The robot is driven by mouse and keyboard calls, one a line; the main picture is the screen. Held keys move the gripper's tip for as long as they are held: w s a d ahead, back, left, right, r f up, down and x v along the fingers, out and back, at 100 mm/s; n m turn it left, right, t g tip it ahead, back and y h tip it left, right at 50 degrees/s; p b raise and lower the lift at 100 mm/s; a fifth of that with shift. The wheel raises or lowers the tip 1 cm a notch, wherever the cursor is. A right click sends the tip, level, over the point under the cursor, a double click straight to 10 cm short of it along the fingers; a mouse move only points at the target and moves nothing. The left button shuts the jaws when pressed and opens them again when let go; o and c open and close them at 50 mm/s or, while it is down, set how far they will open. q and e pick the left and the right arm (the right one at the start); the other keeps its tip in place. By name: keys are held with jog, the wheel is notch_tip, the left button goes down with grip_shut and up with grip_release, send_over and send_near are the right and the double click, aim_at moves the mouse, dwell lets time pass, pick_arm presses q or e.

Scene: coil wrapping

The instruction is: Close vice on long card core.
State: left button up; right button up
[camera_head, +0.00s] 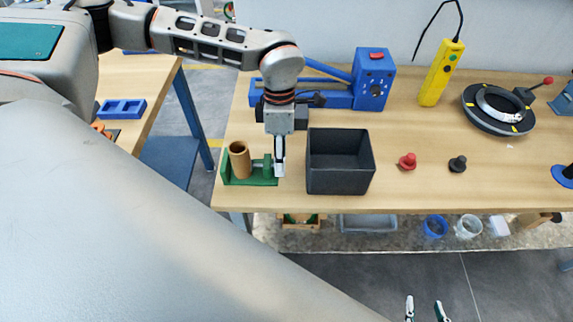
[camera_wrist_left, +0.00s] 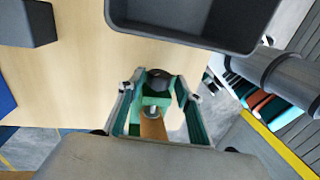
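The green vice (camera_head: 250,181) stands at the near left corner of the wooden table. The brown long card core (camera_head: 239,161) stands upright in it, at its left side, beside the screw. My left gripper (camera_head: 279,170) points down at the vice's right, screw end. In the left wrist view its two fingers (camera_wrist_left: 160,80) are apart, one on each side of the dark screw knob (camera_wrist_left: 158,79), with gaps visible. The core (camera_wrist_left: 152,128) is partly hidden there. My right gripper (camera_head: 425,307) is at the bottom edge of the head view, fingers apart and empty, away from the table.
A dark open box (camera_head: 340,185) stands just right of my left gripper. A blue machine (camera_head: 372,80) is behind it. Red (camera_head: 407,161) and black (camera_head: 458,163) knobs lie right of the box, and a round black device (camera_head: 500,108) sits further right. The table's front edge is close to the vice.

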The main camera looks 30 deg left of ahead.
pick_arm(q)
jog(key=shift+s+d+f+t+y+b, duration=0.15)
jog(key=shift+t+y+b, duration=0.15)
jog(key=shift+t+b, duration=0.25)
jog(key=shift+t, duration=0.25)
jog(key=t+y+b, duration=0.1)
jog(key=b, duration=0.1)
jog(key=t+b, duration=0.1)
jog(key=b, duration=0.1)
jog(key=shift+s+d+f+y, duration=0.2)
jog(key=shift+s+y, duration=0.1)
jog(key=shift+y, duration=0.1)
jog(key=shift+r+t+b, duration=0.15)
jog(key=shift+t+b, duration=0.2)
jog(key=shift+t, duration=0.15)
jog(key=shift+r, duration=0.15)
